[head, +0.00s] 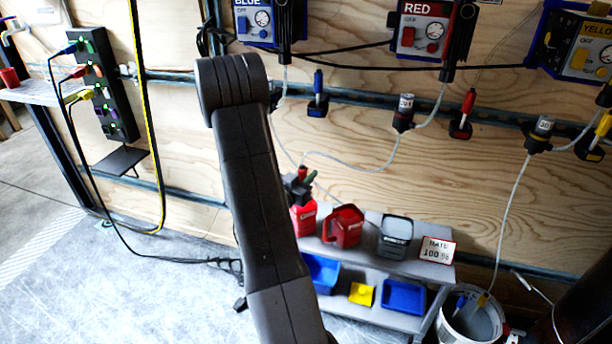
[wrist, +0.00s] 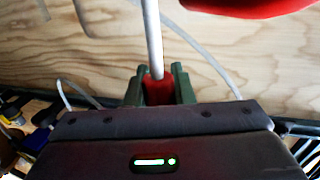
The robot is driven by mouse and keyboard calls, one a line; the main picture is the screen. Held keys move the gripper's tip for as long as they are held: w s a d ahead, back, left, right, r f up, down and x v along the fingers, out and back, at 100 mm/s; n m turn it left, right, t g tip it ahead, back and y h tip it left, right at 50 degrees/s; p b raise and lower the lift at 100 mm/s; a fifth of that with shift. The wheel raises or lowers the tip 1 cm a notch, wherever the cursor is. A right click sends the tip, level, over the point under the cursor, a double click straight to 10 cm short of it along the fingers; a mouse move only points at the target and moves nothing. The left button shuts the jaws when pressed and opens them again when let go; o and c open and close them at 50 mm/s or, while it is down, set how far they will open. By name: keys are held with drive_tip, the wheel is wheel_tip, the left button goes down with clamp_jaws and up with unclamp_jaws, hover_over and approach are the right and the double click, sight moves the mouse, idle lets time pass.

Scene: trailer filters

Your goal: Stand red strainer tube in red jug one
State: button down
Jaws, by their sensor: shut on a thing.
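My gripper (wrist: 160,88) is shut on the red strainer (wrist: 158,91) at the end of a pale tube, held between its green fingers in the wrist view. The tube rises from the strainer to the top of that view. In the head view my gripper (head: 303,178) is partly behind my arm, just above a red jug (head: 304,219). A second red jug (head: 343,228) stands to its right. I cannot tell which is jug one. A red shape (wrist: 250,5) fills the top right of the wrist view. The jug openings are not clear.
A grey jug (head: 396,236) and a price sign (head: 437,250) share the grey shelf (head: 420,268). Blue bins (head: 404,296) and a yellow bin (head: 361,294) sit lower. Thin tubes hang across the plywood wall. A white bucket (head: 470,322) stands at right.

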drive_tip(key=shift+f, duration=0.15)
drive_tip(key=c, duration=1.2)
unclamp_jaws()
drive_tip(key=shift+o, duration=0.2)
drive_tip(key=p+v, duration=0.1)
drive_tip(key=v, duration=1.3)
drive_tip(key=shift+p, duration=0.3)
drive_tip(key=shift+w+d, duration=0.15)
drive_tip(key=b+x, duration=0.1)
drive_tip(key=x, duration=1.2)
drive_tip(key=shift+w+r, duration=0.25)
drive_tip(key=shift+r, duration=0.05)
